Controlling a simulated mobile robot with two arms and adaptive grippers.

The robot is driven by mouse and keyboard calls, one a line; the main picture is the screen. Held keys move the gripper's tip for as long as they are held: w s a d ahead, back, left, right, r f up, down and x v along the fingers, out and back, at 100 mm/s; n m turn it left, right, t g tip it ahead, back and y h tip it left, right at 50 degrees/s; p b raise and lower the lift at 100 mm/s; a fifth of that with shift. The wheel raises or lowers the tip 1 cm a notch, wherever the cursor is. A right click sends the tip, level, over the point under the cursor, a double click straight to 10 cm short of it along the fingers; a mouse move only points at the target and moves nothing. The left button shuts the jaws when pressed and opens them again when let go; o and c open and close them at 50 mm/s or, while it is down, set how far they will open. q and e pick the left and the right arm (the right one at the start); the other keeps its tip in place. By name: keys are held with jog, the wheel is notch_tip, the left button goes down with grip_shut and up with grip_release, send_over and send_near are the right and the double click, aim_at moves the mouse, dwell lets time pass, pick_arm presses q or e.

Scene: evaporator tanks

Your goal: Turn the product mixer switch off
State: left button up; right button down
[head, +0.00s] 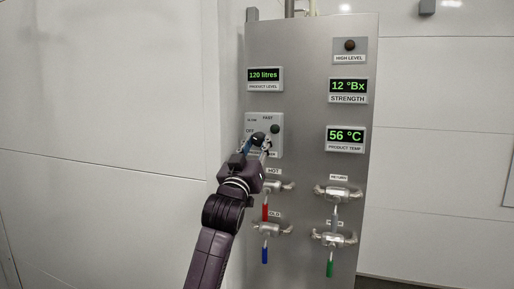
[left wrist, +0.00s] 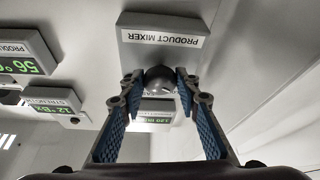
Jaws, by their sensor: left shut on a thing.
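My left gripper (head: 261,142) reaches the lower part of this plate. Its blue-padded fingers (left wrist: 160,86) sit on both sides of the knob and are shut on it. The knob's exact pointing direction is hard to tell. My right gripper is not in view.
The steel panel (head: 310,60) carries a product level display (head: 263,75), a strength display (head: 347,86) and a temperature display (head: 346,135). Below are several valves, with a red handle (head: 265,212), a blue handle (head: 265,256) and a green handle (head: 329,269). White wall stands on both sides.

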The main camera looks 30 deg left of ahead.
pick_arm(q)
jog(key=n+y, duration=0.1)
jog(key=n, duration=0.2)
jog(key=shift+d+n+g+y, duration=0.15)
jog(key=shift+n+g+y, duration=0.15)
jog(key=shift+g+y, duration=0.1)
jog(key=shift+n+g+y, duration=0.5)
jog(key=shift+n+y, duration=0.1)
jog(key=shift+n, duration=1.3)
jog(key=o, duration=1.1)
jog(key=shift+o, duration=0.2)
jog(key=v, duration=1.2)
jog(key=shift+r, duration=0.1)
